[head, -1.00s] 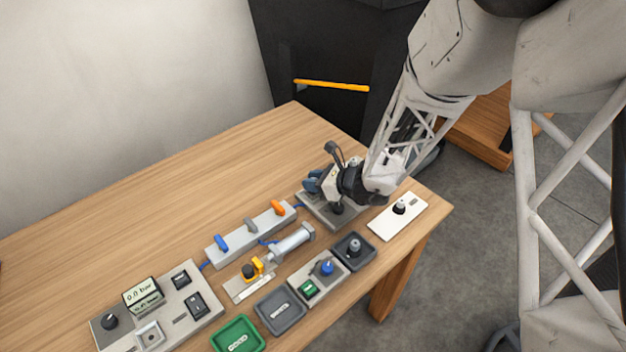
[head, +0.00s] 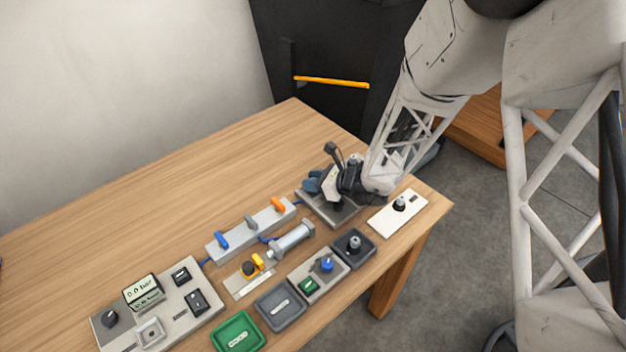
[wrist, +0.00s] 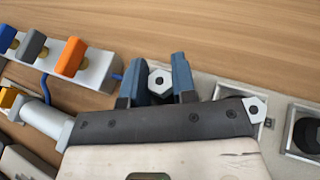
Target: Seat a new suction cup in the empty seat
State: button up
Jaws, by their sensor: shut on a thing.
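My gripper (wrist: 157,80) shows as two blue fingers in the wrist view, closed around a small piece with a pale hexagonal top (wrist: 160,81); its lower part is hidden. In the head view my gripper (head: 318,186) is low over a grey base plate (head: 345,213) at the table's right end. The seat under it is hidden, and I cannot tell whether the held piece touches it. A dark suction cup (head: 354,243) stands in a dark grey tray (head: 343,258). Another black cup-like piece (head: 400,203) stands on a white plate (head: 382,222).
A manifold with blue, grey and orange levers (head: 250,232) and a silver cylinder (head: 292,238) lie left of my gripper. A control panel (head: 180,318), a green tray (head: 226,329), a grey tray (head: 270,316) and a blue-knob panel (head: 316,285) line the front. The back table is clear.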

jog(key=shift+r, duration=0.8)
jog(key=shift+f, duration=0.8)
dwell(1.4)
jog(key=o, duration=0.6)
jog(key=shift+d, duration=0.1)
jog(key=shift+v, duration=5.45)
jog(key=shift+s, duration=0.1)
